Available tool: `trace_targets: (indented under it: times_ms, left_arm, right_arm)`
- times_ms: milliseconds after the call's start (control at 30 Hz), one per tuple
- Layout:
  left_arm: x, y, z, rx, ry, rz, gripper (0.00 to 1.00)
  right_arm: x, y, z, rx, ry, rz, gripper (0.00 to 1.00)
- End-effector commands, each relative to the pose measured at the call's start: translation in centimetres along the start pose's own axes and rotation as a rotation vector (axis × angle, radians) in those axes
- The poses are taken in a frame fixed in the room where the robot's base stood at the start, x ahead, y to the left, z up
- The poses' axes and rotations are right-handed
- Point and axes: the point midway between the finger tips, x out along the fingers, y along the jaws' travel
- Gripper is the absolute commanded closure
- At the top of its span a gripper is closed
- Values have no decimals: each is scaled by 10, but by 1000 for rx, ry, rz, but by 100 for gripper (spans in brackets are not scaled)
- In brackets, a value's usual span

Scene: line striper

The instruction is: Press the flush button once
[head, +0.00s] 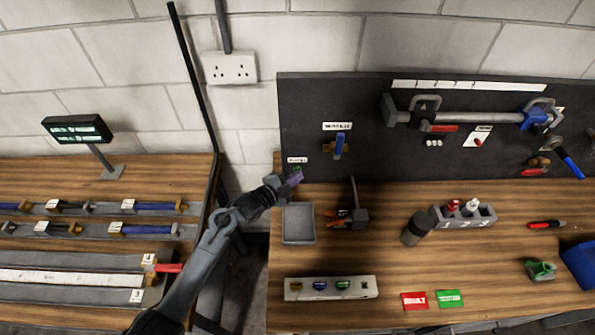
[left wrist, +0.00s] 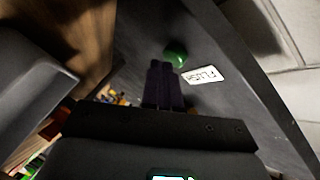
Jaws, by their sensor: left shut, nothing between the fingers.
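The green flush button (head: 297,169) sits low on the left edge of the black panel, just under a small white label (head: 297,160). In the left wrist view the green button (left wrist: 176,55) is a round knob beside the label reading FLUSH (left wrist: 201,75). My left gripper (head: 295,179) is shut and empty, its tips right at the button in the head view. In the left wrist view the fingers (left wrist: 160,66) point at the button and overlap its lower edge. I cannot tell whether they touch it. My right gripper does not show.
The black panel (head: 300,115) rises behind the bench, with a blue-handled water valve (head: 340,146) right of the button. A grey tray (head: 298,224) lies below my left gripper. A clamp with an upright rod (head: 354,210) stands beside the tray.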

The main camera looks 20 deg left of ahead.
Motion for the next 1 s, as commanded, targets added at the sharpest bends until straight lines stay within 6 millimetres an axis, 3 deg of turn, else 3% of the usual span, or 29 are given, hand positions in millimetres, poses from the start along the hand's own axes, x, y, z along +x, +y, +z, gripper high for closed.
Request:
trace_targets:
  times_ms: [700,1000]
  left_arm:
    - [3,-3,3,0,-1,0,100]
    - [-4,0,-3,0,-1,-1,100]
  right_arm:
    - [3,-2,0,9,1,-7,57]
    - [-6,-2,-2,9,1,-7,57]
